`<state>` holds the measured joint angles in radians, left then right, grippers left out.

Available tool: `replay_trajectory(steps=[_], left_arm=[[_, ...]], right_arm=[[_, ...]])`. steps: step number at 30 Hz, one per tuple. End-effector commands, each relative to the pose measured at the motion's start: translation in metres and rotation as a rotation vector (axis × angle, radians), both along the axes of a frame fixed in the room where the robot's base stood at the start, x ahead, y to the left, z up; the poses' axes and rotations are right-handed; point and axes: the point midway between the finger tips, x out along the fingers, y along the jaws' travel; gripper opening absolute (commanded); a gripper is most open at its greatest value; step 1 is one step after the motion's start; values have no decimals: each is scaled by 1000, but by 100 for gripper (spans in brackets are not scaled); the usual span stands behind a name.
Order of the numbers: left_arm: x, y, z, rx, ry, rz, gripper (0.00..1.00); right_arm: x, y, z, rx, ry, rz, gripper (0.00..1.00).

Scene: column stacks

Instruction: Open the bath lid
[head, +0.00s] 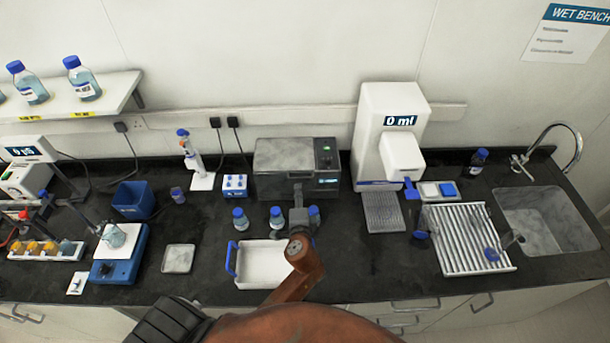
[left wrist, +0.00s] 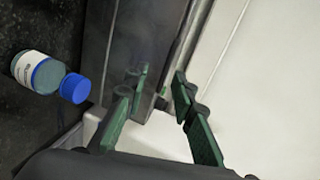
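The bath (head: 328,181) is a dark grey box at the middle of the bench back. Its grey lid (head: 285,154) looks shut and lies flat on top. My left gripper (head: 298,192) is at the bath's front side, its arm reaching up from below. In the left wrist view, its green fingers (left wrist: 160,110) are spread apart, at a grey edge or bar of the bath (left wrist: 145,50). I cannot tell whether they touch it. My right gripper is in neither view.
Blue-capped bottles (head: 240,219) (head: 276,217) stand before the bath, close to my left arm. A white tray (head: 255,268) with a blue handle lies in front.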

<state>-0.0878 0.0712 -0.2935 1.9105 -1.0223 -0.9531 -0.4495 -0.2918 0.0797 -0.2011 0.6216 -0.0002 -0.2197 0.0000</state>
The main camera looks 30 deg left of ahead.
Motion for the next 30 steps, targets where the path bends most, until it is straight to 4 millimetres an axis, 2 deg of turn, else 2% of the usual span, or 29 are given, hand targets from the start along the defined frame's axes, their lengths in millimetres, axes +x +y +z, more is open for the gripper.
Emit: replay_trajectory(steps=[2, 5, 8, 12, 15, 19, 25, 30], left_arm=[[9, -5, 1, 44, -8, -18, 24], [16, 1, 4, 64, -12, -18, 24], [26, 13, 2, 64, -10, -10, 24], [43, 27, -2, 63, -10, -4, 24], [53, 36, -6, 62, -9, -2, 24], [63, 41, -9, 58, -10, -4, 24], [67, 43, -12, 57, -9, -5, 24], [68, 42, -11, 57, -9, -6, 22]], right_arm=[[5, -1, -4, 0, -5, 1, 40], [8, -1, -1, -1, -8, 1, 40], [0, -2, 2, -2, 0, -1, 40], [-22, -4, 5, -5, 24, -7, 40], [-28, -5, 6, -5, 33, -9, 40], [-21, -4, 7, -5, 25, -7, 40], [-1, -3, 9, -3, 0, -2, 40], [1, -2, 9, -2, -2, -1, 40]])
